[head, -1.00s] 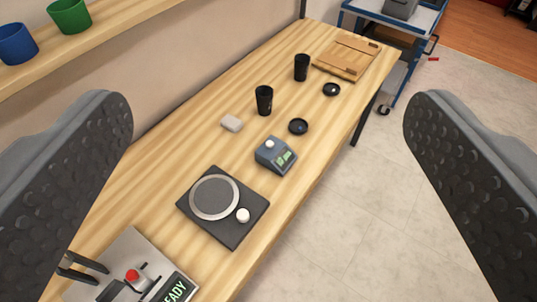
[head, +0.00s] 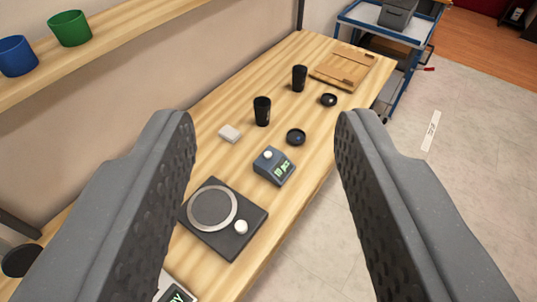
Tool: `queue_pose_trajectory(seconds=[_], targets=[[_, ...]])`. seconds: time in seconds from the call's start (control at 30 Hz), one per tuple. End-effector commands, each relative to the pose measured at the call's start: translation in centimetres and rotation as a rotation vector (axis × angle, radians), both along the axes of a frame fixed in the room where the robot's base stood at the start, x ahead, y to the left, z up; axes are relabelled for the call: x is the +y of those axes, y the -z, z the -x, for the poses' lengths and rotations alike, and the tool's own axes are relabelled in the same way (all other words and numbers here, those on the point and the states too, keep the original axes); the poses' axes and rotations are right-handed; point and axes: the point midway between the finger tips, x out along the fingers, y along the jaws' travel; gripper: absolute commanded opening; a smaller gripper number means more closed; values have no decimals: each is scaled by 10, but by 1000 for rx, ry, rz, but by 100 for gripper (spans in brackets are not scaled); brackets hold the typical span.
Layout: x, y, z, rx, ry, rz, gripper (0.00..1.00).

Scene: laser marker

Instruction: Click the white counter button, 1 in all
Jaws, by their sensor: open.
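The counter (head: 275,167) is a small grey-blue box on the wooden table, with a green lit display on its sloped face. Its white button (head: 268,155) is on the top left of the box. My gripper (head: 263,125) is open and empty, its two grey studded fingers standing left and right of the counter in the picture. The fingers appear well above the table, and nothing touches the button.
A dark plate with a round disc and a white knob (head: 241,227) lies nearer on the table (head: 226,97). Beyond the counter are two black cups (head: 262,111), black lids (head: 296,137), a pale block (head: 230,133) and a wooden board (head: 345,66). A shelf with pots (head: 70,29) is at left.

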Motion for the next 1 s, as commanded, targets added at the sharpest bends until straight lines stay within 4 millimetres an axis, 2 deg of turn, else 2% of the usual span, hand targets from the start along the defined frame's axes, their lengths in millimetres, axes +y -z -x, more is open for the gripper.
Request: queue_pose_trajectory(seconds=[0.03,0.13,1.0], targets=[[0,0,0,0,0,0,28],[0,0,0,0,0,0,0],[0,0,0,0,0,0,0]])
